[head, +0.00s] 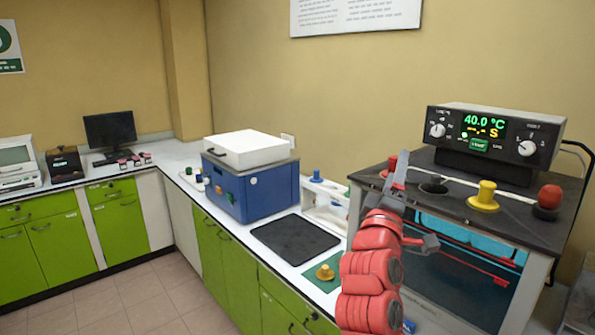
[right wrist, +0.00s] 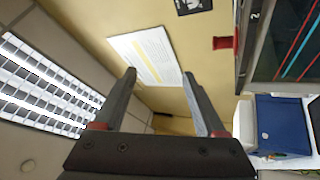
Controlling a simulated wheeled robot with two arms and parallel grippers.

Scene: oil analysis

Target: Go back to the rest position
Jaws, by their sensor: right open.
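My right gripper (head: 413,206) is raised at the end of my red arm, in front of the black-topped bath unit (head: 455,215) in the head view. Its grey fingers are spread apart. In the right wrist view the open jaws (right wrist: 159,74) hold nothing and are tilted toward the wall and ceiling. My left gripper is not in the head view. The arm and gripper hide part of the unit's front and top.
The unit carries a yellow knob-like piece (head: 483,196), a red-topped piece (head: 547,200) and a control box (head: 490,142) reading 40.0 °C. Left of it stand a blue machine (head: 252,190), a black mat (head: 295,238) and a green mat with a yellow piece (head: 325,272). Open floor lies lower left.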

